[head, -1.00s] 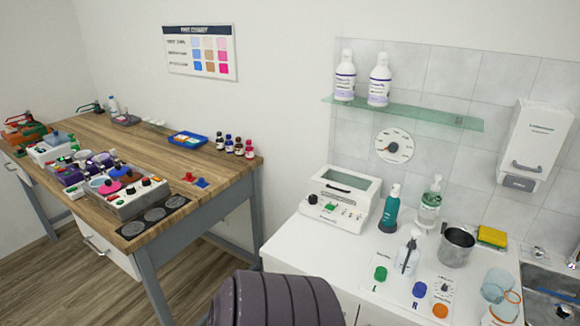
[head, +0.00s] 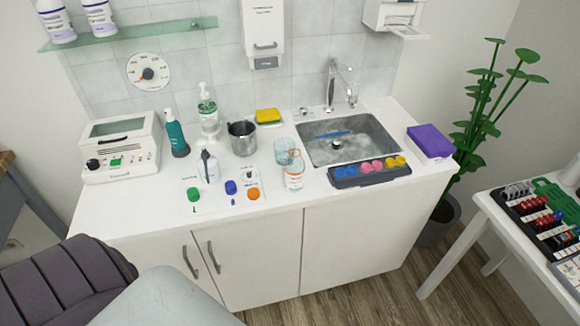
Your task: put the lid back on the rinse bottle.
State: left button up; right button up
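Several bottles stand on the white counter (head: 130,205); I cannot tell for certain which is the rinse bottle. A clear and white bottle with an orange band (head: 294,172) stands near the front edge, left of the dark cap tray. A white bottle with a dark nozzle (head: 209,168) stands further left. A green lid (head: 193,194), a blue lid (head: 231,187) and an orange lid (head: 253,193) lie on a pale printed sheet in front of it. Neither of my grippers is in view.
A steel cup (head: 243,139), a teal bottle (head: 176,135) and a pump bottle (head: 208,113) stand behind. The sink (head: 375,140) is to the right, with a dark tray (head: 345,182) of coloured caps before it. A padded dark chair (head: 60,285) blocks the lower left.

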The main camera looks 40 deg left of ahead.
aim_at(295, 168)
jog(key=u, duration=1.4)
